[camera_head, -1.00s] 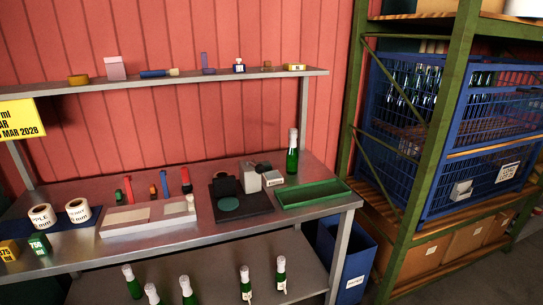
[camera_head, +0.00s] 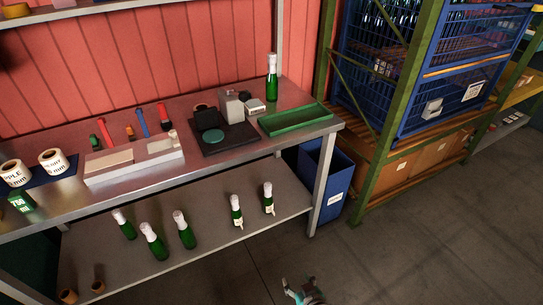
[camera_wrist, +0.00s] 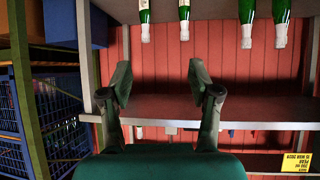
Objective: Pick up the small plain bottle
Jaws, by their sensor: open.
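Several green bottles with white foil tops stand on the lower shelf. Three on the left, a back one (camera_head: 124,224), a front one (camera_head: 153,242) and one beside them (camera_head: 184,231), show no label. Two on the right (camera_head: 236,211) (camera_head: 268,199) carry pale labels. Another unlabelled green bottle (camera_head: 272,79) stands at the bench's back right. I cannot tell which is the small plain one. My gripper (camera_head: 303,291) shows at the bottom edge, in front of the shelf and apart from the bottles. In the wrist view my gripper (camera_wrist: 160,82) is open and empty, with bottles upside down at the top.
The steel bench (camera_head: 230,167) above the lower shelf (camera_head: 200,268) holds a green tray (camera_head: 294,119), a black device (camera_head: 222,139) and label rolls (camera_head: 52,161). A blue bin (camera_head: 325,180) stands right of the bench leg. Open floor (camera_head: 420,230) lies at right.

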